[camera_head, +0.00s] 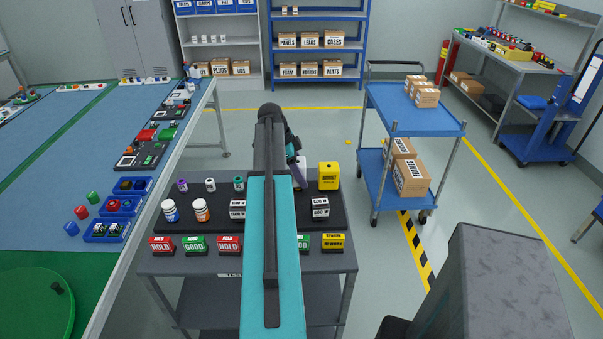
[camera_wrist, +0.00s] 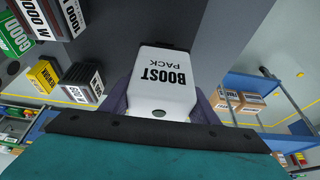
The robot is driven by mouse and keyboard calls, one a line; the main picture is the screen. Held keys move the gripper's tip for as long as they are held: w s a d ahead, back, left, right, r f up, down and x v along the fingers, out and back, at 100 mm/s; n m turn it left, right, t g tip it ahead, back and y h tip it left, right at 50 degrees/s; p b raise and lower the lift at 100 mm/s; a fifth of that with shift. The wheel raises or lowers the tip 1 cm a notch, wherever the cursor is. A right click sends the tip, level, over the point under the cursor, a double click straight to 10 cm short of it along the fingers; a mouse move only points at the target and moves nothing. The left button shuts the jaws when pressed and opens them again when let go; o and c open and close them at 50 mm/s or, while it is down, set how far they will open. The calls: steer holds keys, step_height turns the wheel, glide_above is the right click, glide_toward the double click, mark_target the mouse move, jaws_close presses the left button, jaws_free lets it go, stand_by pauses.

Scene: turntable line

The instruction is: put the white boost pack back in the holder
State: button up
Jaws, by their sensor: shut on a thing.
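The white boost pack (camera_wrist: 161,88) fills the middle of the wrist view, its label upside down. My gripper (camera_wrist: 162,100) is shut on it, with a purple finger at each side. In the head view a small white part of the pack (camera_head: 302,164) shows beside my arm, over the far side of the dark rack (camera_head: 190,224) on the cart. A dark edge lies at the pack's far end in the wrist view; I cannot tell whether it is the holder or whether they touch. My arm hides much of the rack.
A yellow boost pack (camera_head: 329,176) stands just right of my gripper. Black labelled blocks (camera_head: 320,208), bottles (camera_head: 201,210) and red, green and yellow tags (camera_head: 333,242) stand nearby. A blue trolley (camera_head: 416,122) stands right, the long work table (camera_head: 75,150) left.

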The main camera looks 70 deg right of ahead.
steer(key=shift+f+b, duration=0.6)
steer(key=shift+f, duration=0.35)
stand_by(0.8)
steer(key=o, duration=1.8)
steer(key=shift+o, duration=0.3)
steer(key=shift+f, duration=0.1)
steer(key=b+v, duration=0.3)
steer(key=v, duration=1.1)
